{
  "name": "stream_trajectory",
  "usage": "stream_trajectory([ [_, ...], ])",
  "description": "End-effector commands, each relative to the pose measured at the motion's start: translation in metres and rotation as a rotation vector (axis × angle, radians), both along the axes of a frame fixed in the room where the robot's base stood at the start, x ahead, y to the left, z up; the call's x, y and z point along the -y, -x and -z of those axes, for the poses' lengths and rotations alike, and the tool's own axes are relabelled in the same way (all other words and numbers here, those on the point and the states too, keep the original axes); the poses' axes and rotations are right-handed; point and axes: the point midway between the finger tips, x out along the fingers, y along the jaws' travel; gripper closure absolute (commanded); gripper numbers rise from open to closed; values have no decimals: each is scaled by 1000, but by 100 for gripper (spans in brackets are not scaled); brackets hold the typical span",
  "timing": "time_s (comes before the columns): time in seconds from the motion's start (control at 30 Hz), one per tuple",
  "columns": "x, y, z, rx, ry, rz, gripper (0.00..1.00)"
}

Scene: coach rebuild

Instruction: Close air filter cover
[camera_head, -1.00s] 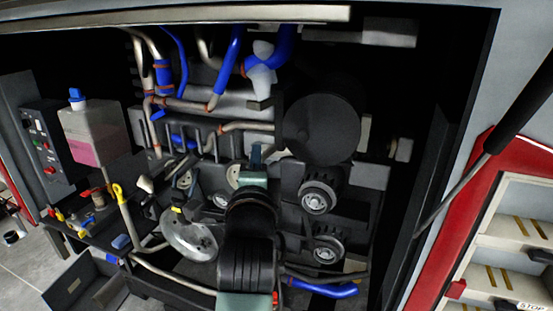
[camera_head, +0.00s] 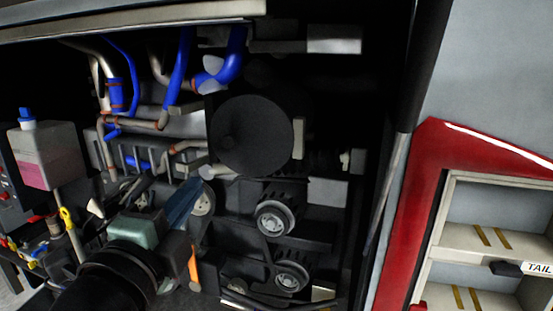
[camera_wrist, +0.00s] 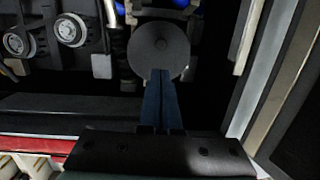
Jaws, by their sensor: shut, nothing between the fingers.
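The air filter cover appears to be the round dark disc (camera_head: 252,138) in the upper middle of the engine bay in the head view. It also fills the top middle of the wrist view (camera_wrist: 158,45), its face towards the camera. I cannot tell whether it is latched or ajar. My gripper (camera_head: 196,186) is below and left of the disc in the head view, with blue-grey fingers pointing up and right. In the wrist view the fingers (camera_wrist: 160,74) are together and empty, and their tips overlap the disc's lower edge. I cannot tell whether they touch it.
Two ribbed pulleys (camera_head: 276,219) sit below the disc. Blue and metal pipes (camera_head: 178,70) run at upper left, near a tank with pink fluid (camera_head: 45,158). A strut (camera_head: 388,190) and a red panel (camera_head: 408,210) with shelves bound the right side.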

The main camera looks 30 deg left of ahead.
Motion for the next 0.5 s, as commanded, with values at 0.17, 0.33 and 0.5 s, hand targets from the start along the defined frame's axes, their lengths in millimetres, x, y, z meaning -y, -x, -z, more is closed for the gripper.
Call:
stream_trajectory([
  [0.17,-6,-13,-4,-2,1,2,100],
  [0.33,-17,-42,-8,-2,2,3,100],
  [0.5,-28,-72,-10,-2,2,3,100],
])
